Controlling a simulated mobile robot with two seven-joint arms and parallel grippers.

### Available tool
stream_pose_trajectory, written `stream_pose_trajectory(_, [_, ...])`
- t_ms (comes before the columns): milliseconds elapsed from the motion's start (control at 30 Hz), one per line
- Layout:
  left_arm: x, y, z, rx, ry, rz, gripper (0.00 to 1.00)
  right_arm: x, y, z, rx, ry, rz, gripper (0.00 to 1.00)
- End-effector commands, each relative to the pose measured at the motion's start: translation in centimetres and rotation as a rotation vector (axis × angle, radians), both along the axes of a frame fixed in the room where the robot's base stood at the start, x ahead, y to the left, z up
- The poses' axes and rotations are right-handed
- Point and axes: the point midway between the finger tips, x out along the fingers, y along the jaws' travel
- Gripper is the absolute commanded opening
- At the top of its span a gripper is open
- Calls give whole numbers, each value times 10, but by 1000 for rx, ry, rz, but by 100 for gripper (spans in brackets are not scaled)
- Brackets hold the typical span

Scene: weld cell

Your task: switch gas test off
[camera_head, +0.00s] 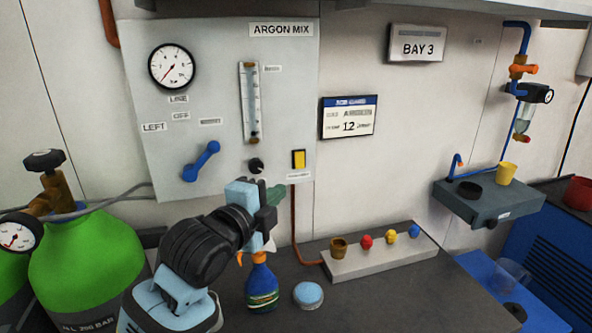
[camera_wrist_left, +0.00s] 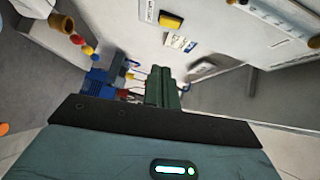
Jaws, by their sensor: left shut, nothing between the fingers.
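The grey argon mix panel (camera_head: 222,60) hangs on the wall. A yellow rocker switch (camera_head: 299,159) sits at its lower right, with a small label below that is too small to read. The switch also shows near the top of the left wrist view (camera_wrist_left: 171,21). I cannot tell which way the rocker is tipped. My left gripper (camera_head: 276,194) is below and left of the switch in the head view, apart from it. Its green fingers are shut together with nothing between them, also in the left wrist view (camera_wrist_left: 162,78). My right gripper is not in view.
The panel also carries a gauge (camera_head: 171,67), a flow tube (camera_head: 250,103), a black knob (camera_head: 256,166) and a blue lever (camera_head: 201,161). A spray bottle (camera_head: 262,284) and a round blue-topped tin (camera_head: 308,295) stand on the bench below. A green cylinder (camera_head: 85,265) stands left.

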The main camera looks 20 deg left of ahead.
Motion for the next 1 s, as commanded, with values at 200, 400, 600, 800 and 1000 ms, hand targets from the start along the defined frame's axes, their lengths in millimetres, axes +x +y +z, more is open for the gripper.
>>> stream_pose_trajectory(200, [16,-3,-1,-2,0,0,0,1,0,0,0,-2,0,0])
stream_pose_trajectory(400, [48,-10,-4,-5,1,0,0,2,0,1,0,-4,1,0])
stream_pose_trajectory(600, [79,-16,-7,-4,2,0,0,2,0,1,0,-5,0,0])
stream_pose_trajectory(800, [108,-13,-10,-1,2,2,0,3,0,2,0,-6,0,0])
stream_pose_trajectory(1000, [125,-1,-11,-1,-1,0,0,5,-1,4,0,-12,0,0])
